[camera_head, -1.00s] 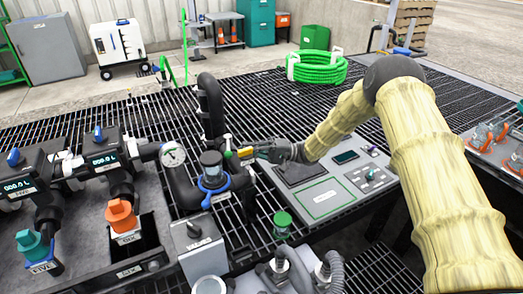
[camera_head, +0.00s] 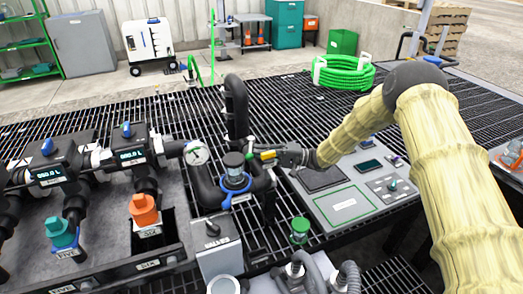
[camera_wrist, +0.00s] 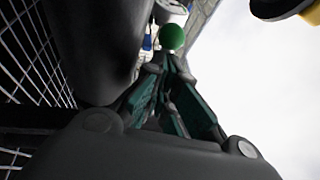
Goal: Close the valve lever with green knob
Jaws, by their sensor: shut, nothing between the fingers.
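The small green knob (camera_head: 250,154) stands at the black pipe assembly, left of my gripper in the head view. In the wrist view the round green knob (camera_wrist: 172,38) is straight ahead of the fingertips. My gripper (camera_head: 278,154) reaches in from the right, shut and empty, with its tips close to the knob. In the wrist view my gripper (camera_wrist: 168,65) shows dark fingers with green sides. I cannot tell whether they touch the knob. A yellow piece (camera_head: 267,155) shows between the gripper and the knob. The lever's shaft is mostly hidden.
A pressure gauge (camera_head: 197,154) and a blue-ringed valve (camera_head: 235,180) stand left of the knob. A grey box labelled valves (camera_head: 215,245) and a green-capped fitting (camera_head: 300,230) are in front. A control panel (camera_head: 345,205) lies under my forearm. Open grating lies behind.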

